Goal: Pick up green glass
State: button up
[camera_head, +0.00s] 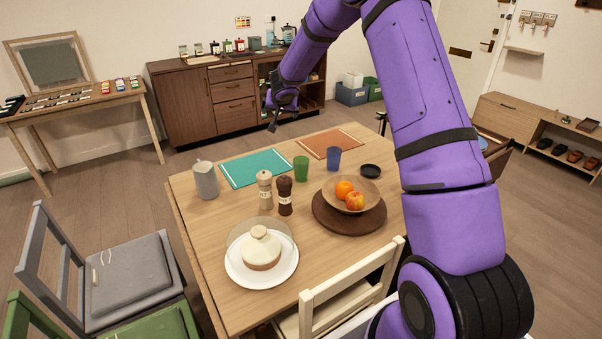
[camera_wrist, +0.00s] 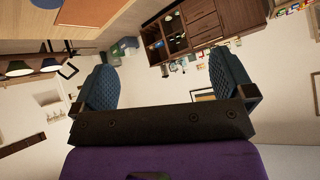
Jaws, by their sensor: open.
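The green glass (camera_head: 301,168) stands upright on the dining table (camera_head: 318,272), between the teal placemat and the blue glass (camera_head: 333,158). My gripper (camera_head: 276,118) is held in the air above and beyond the far side of the table, apart from the green glass. In the wrist view my gripper (camera_wrist: 168,88) shows two blue padded fingers spread wide with nothing between them. The green glass cannot be made out in the wrist view.
Near the glass are a teal placemat (camera_head: 255,169), an orange placemat (camera_head: 327,144), two mills (camera_head: 285,195), a fruit bowl (camera_head: 342,201) and a black dish (camera_head: 370,171). A grey pitcher (camera_head: 206,180) stands left, a lidded dish (camera_head: 262,252) in front. Chairs surround the table.

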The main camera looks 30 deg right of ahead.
aim_at(301, 162)
jog(key=shift+w+d+f+m+g+h, duration=0.35)
jog(key=shift+d+f, duration=1.35)
jog(key=shift+f, duration=2.75)
jog(key=shift+w+d+f+m+g+h, duration=0.1)
jog(key=shift+w+d+f+m+g, duration=0.75)
jog(key=shift+f, duration=3.55)
jog(key=shift+w+d+f+n+g+h, duration=0.25)
jog(key=shift+d+f+g, duration=0.65)
jog(key=shift+d+f, duration=2.6)
jog(key=shift+w+a+f, duration=0.1)
jog(key=shift+a+f, duration=0.85)
jog(key=c, duration=1.1)
